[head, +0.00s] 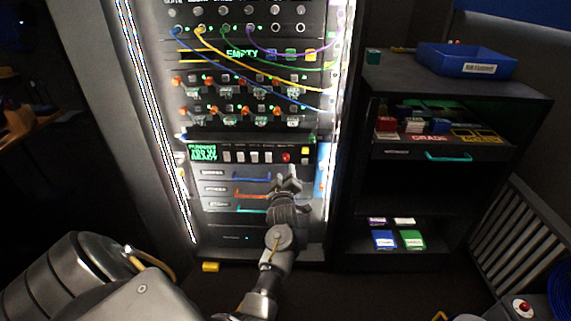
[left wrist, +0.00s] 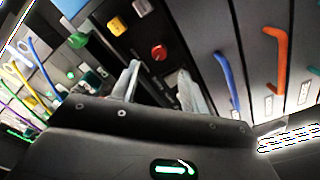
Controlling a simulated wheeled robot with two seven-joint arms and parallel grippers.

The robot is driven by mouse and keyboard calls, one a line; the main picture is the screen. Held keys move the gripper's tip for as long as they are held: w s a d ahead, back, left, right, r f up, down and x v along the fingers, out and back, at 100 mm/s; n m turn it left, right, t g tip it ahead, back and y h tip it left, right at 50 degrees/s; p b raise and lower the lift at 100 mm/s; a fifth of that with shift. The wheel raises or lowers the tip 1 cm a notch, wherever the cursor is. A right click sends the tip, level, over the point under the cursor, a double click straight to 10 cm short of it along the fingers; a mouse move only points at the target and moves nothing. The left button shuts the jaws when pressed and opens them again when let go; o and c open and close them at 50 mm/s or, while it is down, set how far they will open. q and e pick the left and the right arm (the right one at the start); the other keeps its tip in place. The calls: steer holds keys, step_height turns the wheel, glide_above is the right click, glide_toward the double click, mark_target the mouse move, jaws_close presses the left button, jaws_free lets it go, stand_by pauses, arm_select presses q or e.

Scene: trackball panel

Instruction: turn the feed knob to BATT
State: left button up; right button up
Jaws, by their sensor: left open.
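A control strip (head: 262,151) with a green display, pale switches, a red round control (head: 286,157) and a yellow button (head: 305,150) runs across the rack. I cannot read a FEED or BATT label, so I cannot tell which control is the feed knob or where it points. My left gripper (head: 290,178) is in front of the strip, just below the red control. In the left wrist view its fingers (left wrist: 160,88) are apart and empty, with dark panel between them. The red control (left wrist: 158,52) lies beyond the fingertips, apart from them. My right gripper is out of view.
Drawers with a blue handle (head: 252,178) and an orange handle (head: 250,194) sit below the strip; my arm partly covers them. Coloured cables (head: 215,45) hang above. A shelf (head: 460,185) with a blue bin (head: 465,60) stands right of the rack.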

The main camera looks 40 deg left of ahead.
mark_target(286, 160)
arm_select(q)
steer(key=x, duration=0.6)
steer(key=shift+a+b, duration=0.1)
steer(key=shift+b, duration=0.2)
steer(key=shift+w+a, duration=0.1)
steer(key=shift+w, duration=0.1)
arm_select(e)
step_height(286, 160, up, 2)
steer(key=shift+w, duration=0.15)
